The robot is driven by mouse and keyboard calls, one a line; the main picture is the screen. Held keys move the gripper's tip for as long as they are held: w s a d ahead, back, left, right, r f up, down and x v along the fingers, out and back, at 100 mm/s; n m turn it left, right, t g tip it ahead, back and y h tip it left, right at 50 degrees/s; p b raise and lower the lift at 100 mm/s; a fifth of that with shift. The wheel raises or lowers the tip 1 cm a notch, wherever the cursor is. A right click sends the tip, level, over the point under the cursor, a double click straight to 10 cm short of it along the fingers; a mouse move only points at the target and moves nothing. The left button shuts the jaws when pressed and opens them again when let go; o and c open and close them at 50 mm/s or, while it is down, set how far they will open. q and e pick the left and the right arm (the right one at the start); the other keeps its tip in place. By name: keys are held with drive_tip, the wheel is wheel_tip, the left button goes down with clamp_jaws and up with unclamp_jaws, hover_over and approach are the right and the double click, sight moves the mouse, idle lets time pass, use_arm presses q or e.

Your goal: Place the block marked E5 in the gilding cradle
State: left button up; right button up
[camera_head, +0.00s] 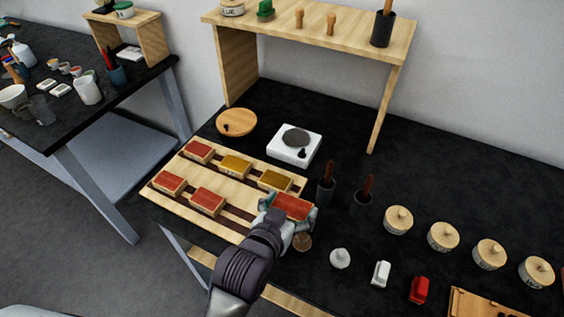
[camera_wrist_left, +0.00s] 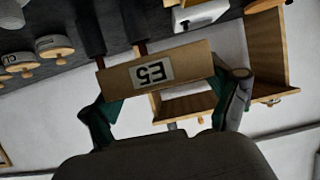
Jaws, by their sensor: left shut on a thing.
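My left gripper (camera_head: 289,213) is shut on a block with a red top (camera_head: 293,204), held over the right end of a pale wooden rack. In the left wrist view the block (camera_wrist_left: 190,62) shows a white label reading E5, upside down, between the two fingers. The rack (camera_head: 215,223) has dark strips and carries several other blocks: three red-topped ones and two gold-topped ones. No thing in view is labelled as the gilding cradle; I cannot tell whether the rack is it. My right gripper is not in view.
Two dark cups with brown handles (camera_head: 326,190) (camera_head: 362,200) stand close right of the held block. A white scale (camera_head: 294,146) and round wooden board (camera_head: 236,122) sit behind the rack. Lidded pots (camera_head: 443,237) line the right. A wooden tray (camera_head: 480,303) is partly cut off.

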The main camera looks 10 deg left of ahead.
use_arm(q)
drive_tip(key=w+a+r+n+t+y, duration=0.15)
drive_tip(key=a+r, duration=0.25)
drive_tip(key=a, duration=0.4)
drive_tip(key=s+a+r+n+g+y, duration=0.1)
drive_tip(key=a+r+n+y, duration=0.15)
drive_tip(key=a, duration=0.65)
drive_tip(key=w+d+f+m+h+b, duration=0.1)
drive_tip(key=d+f, duration=0.1)
drive_tip(key=d, duration=0.3)
drive_tip(key=d+f+m+h+b, duration=0.1)
drive_tip(key=d+f, duration=0.1)
drive_tip(key=d, duration=0.4)
drive_tip(key=w+d+f+m+h+b, duration=0.1)
drive_tip(key=d+f+m+h, duration=0.1)
drive_tip(key=d, duration=0.4)
drive_tip(key=shift+w+f, duration=0.1)
drive_tip(key=shift+w, duration=0.2)
drive_tip(key=p, duration=0.1)
hover_over(253, 210)
wheel_tip(253, 210, down, 7)
drive_tip(key=shift+f, duration=0.1)
wheel_tip(253, 210, down, 4)
drive_tip(key=shift+r, duration=0.1)
